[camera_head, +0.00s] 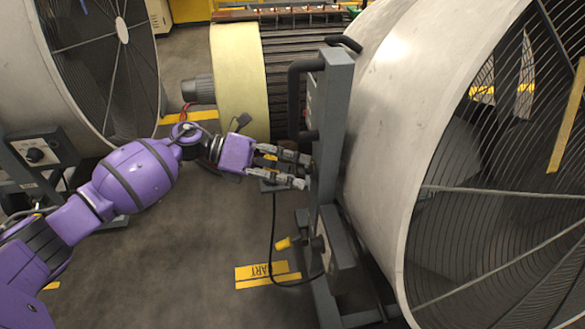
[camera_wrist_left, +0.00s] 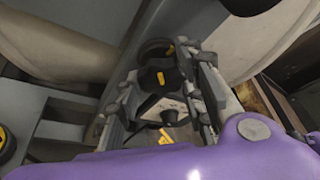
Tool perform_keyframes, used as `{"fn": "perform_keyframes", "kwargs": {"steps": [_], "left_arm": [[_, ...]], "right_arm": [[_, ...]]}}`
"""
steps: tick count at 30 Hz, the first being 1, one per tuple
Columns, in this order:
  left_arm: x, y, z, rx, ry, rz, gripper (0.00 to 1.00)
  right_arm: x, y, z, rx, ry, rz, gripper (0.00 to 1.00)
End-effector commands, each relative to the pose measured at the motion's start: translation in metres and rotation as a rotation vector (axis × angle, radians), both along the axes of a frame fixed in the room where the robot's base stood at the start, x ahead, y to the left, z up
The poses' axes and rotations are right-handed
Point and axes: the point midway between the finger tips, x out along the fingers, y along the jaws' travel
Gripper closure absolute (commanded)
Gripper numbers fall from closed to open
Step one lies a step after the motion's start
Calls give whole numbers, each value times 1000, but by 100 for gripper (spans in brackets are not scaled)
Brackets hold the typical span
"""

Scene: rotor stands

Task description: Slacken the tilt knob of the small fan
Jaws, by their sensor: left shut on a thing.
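The fan at the right (camera_head: 385,110) is a big pale drum with a dark wire guard, held on a grey upright post (camera_head: 332,120). My left gripper (camera_head: 305,172) reaches this post from the left, with its fingers at the post's side. In the left wrist view, the black tilt knob (camera_wrist_left: 157,76) with a yellow mark sits between the two fingers of my left gripper (camera_wrist_left: 168,98), and they are shut on it. In the head view the knob is mostly hidden by the fingers and post. My right gripper is out of view.
Another drum fan (camera_head: 122,30) stands at the left, with a control box (camera_head: 36,152). A ribbed machine with a cream end ring (camera_head: 240,80) stands behind my gripper. A black cable (camera_head: 272,235) hangs to the floor by a yellow floor marking (camera_head: 262,272).

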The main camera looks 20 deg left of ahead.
Motion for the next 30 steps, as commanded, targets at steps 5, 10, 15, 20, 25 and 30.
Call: {"fn": "perform_keyframes", "kwargs": {"steps": [5, 10, 15, 20, 25, 30], "left_arm": [[5, 4, -2, -91, 135, 16, 90], [5, 4, -4, -183, 272, 15, 90], [4, 4, -7, -273, 405, 15, 90], [4, 3, -8, -357, 529, 15, 90], [3, 3, -10, -437, 647, 13, 90], [2, 2, -11, -501, 741, 13, 90]], "right_arm": [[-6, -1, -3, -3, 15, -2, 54], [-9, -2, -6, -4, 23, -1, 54], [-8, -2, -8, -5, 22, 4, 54], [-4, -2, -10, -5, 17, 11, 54], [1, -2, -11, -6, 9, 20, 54], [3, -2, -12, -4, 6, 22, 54]]}}
